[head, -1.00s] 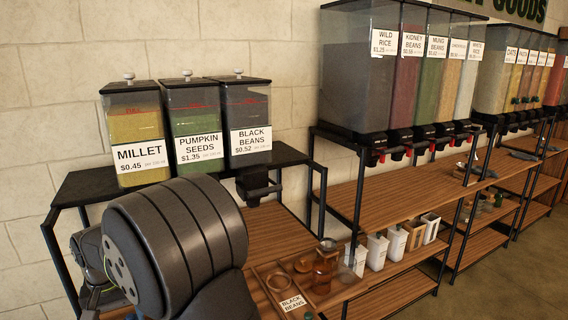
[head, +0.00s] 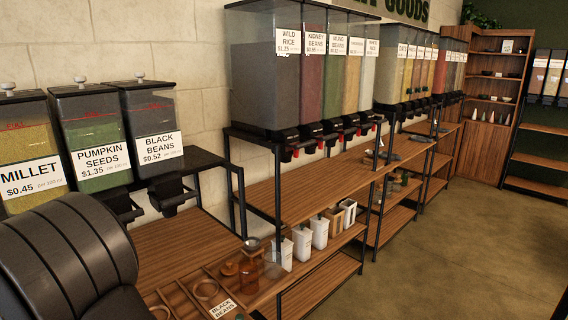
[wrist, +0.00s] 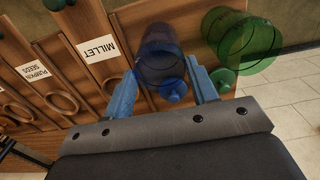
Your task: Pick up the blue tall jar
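The blue tall jar (wrist: 158,58) is see-through dark blue with a round blue knob (wrist: 173,91) on the near end. It shows only in the wrist view, at the upper middle. My gripper (wrist: 163,70) has two blue fingers spread wide, one on each side of the jar's near part. The gripper is open. I cannot tell whether a finger touches the jar. In the head view my gripper and the blue jar are out of sight.
A see-through green jar (wrist: 240,48) stands close to the right finger. A wooden rack with a MILLET label (wrist: 95,47) and round holes lies left.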

